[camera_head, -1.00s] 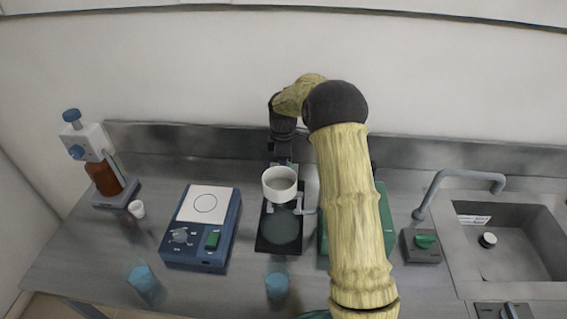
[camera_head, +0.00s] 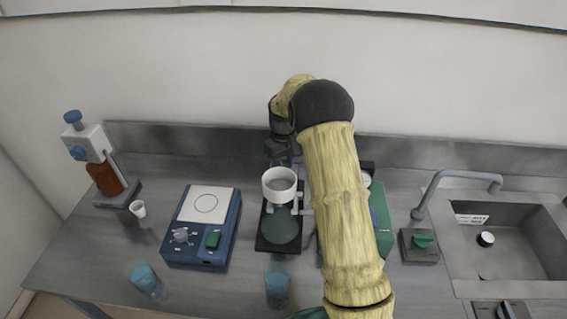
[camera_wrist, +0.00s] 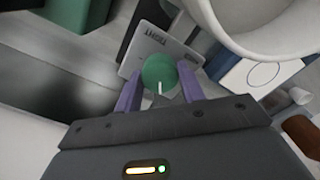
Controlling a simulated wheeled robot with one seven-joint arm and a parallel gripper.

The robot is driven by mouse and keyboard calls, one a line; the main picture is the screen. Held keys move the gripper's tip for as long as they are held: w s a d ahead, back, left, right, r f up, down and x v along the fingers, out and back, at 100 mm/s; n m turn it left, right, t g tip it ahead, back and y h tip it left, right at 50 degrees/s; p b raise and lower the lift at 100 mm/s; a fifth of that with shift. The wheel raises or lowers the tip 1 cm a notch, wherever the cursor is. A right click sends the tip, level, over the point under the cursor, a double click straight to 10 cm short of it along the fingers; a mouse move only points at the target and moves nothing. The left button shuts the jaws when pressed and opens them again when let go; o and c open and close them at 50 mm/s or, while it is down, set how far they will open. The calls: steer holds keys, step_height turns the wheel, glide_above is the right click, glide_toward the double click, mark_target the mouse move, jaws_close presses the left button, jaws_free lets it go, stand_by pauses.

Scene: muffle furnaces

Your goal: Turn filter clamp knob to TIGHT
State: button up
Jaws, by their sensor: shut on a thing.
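The green clamp knob (camera_wrist: 159,76) sits between the two purple fingers of my gripper (camera_wrist: 160,82) in the wrist view, and the fingers are shut on it. A white pointer line on the knob points toward the gripper body. Behind it is a grey label plate (camera_wrist: 138,58) with the word TIGHT and a second, unreadable marking. The white filter funnel (camera_head: 279,186) stands on its dark stand in the head view; its rim fills the upper right of the wrist view (camera_wrist: 240,35). In the head view the knob and fingertips are hidden behind the funnel and arm.
A blue stirrer plate (camera_head: 201,248) stands left of the filter stand. A green device (camera_head: 382,225) is partly behind my arm. A bottle dispenser (camera_head: 105,178) is far left, a sink (camera_head: 515,255) far right.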

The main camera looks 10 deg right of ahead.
steer(key=m, duration=0.3)
steer(key=shift+r+m, duration=0.1)
steer(key=shift+m, duration=0.2)
steer(key=m, duration=0.3)
steer(key=shift+m+p, duration=0.3)
steer(key=shift+p, duration=0.1)
steer(key=m+p, duration=0.1)
steer(key=m, duration=0.5)
steer(key=m+p, duration=0.1)
steer(key=m, duration=0.4)
steer(key=shift+r+m, duration=0.1)
steer(key=shift+m, duration=0.3)
steer(key=shift+w+m+p, duration=0.1)
steer(key=shift+m+p, duration=0.65)
steer(key=shift+m, duration=1.45)
steer(key=o, duration=1)
